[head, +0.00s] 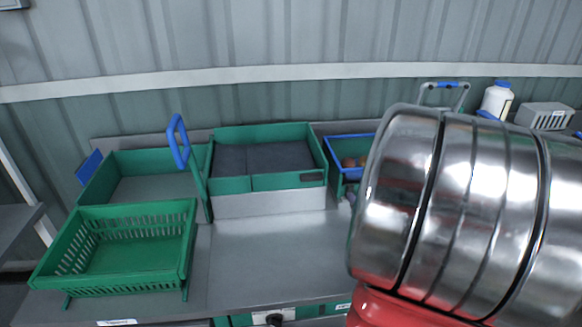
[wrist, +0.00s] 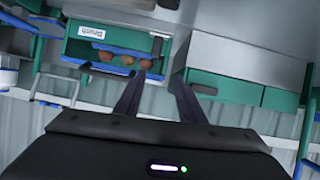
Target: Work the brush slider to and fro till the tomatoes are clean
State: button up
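Several brownish-red tomatoes (wrist: 113,68) lie in a green and blue box (wrist: 75,47) in the wrist view. The box carries a small white label with a word that looks like "Brush". A dark upright handle (wrist: 156,47) stands at the box's right end; I cannot be sure it is the brush slider. In the head view the tomatoes (head: 352,162) show in the blue-rimmed box (head: 340,143), partly hidden by my arm. My gripper (wrist: 158,77) is open, its two dark fingers spread and empty, pointing at the area right of the tomatoes. It is hidden in the head view.
A green box with dark padding (head: 318,153) stands left of the tomato box. A green tray with a blue loop handle (head: 179,142) and a slotted green crate (head: 185,262) are further left. A white bottle (head: 496,99) and grey basket (head: 544,116) stand at right. The bench front centre (head: 265,265) is clear.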

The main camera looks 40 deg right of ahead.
aim_at(351, 188)
jog(key=shift+s+d+f+t, duration=0.15)
jog(key=shift+s+d+f, duration=0.2)
jog(key=shift+s, duration=0.15)
jog(key=shift+s+d+f+t, duration=0.15)
jog(key=shift+s+d+f, duration=0.15)
jog(key=shift+s, duration=0.2)
jog(key=shift+w, duration=0.1)
jog(key=shift+x, duration=6.85)
jog(key=shift+a, duration=0.1)
jog(key=shift+c, duration=0.5)
grip_shut()
jog(key=shift+a, duration=0.1)
